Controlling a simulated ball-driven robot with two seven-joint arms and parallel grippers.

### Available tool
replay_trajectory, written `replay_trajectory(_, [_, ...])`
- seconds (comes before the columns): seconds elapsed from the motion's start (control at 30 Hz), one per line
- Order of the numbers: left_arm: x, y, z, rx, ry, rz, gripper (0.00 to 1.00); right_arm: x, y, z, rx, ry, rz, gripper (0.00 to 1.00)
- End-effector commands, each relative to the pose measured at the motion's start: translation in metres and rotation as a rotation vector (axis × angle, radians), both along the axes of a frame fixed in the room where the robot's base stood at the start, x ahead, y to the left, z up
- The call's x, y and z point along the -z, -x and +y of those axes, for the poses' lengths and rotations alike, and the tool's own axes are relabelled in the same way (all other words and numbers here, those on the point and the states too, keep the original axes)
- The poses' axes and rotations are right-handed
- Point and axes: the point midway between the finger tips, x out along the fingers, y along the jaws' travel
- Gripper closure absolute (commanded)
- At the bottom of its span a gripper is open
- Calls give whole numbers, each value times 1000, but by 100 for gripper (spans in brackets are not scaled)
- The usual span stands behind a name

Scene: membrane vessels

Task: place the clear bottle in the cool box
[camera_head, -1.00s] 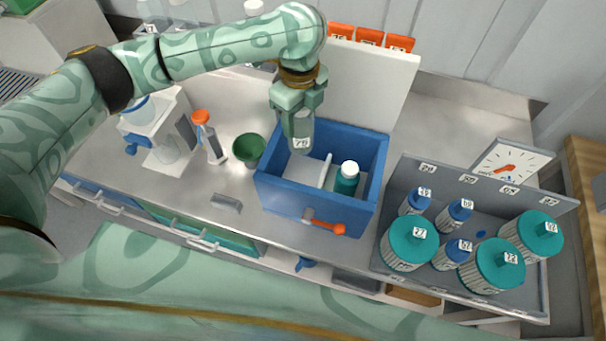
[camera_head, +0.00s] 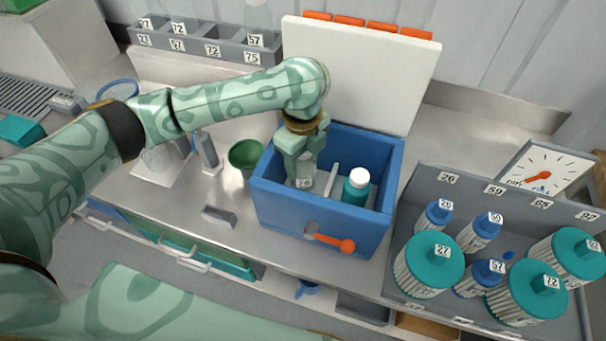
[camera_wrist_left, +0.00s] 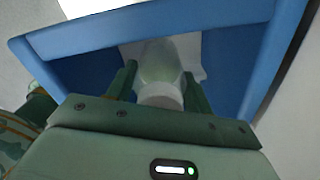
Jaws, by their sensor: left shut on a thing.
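The cool box (camera_head: 275,212) is a blue open box with a white lid (camera_head: 350,75) standing up behind it and an orange latch handle (camera_head: 330,241) on its front. My left gripper (camera_head: 303,165) reaches down into its left part, shut on the clear bottle (camera_head: 303,182). The bottle carries a small number label, and its base is near the box's floor; I cannot tell if it touches. In the left wrist view the pale bottle (camera_wrist_left: 160,80) is between the fingers, inside the blue walls (camera_wrist_left: 130,27). A teal bottle with a white cap (camera_head: 356,187) stands in the right part, beyond a pale divider. My right gripper is not seen.
A grey tray (camera_head: 405,240) of numbered teal-lidded jars and blue-capped bottles is at the right, with a dial (camera_head: 541,175) behind. A rack (camera_head: 191,44) with clear bottles stands at the back left.

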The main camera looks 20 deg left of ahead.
Motion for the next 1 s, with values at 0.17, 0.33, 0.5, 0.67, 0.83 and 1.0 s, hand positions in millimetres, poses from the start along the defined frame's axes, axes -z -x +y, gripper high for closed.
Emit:
replay_trajectory(0.17, [25,0,0,0,0,2,77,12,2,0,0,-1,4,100])
replay_trajectory(0.33, [39,0,0,-1,0,-1,77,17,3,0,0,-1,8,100])
replay_trajectory(0.5, [37,0,0,0,0,-2,77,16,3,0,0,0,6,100])
replay_trajectory(0.67, [41,0,0,0,-1,0,46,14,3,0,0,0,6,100])
replay_trajectory(0.83, [41,0,0,0,-1,0,27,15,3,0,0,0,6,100])
replay_trajectory(1.0, [41,0,0,0,0,-1,27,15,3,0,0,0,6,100])
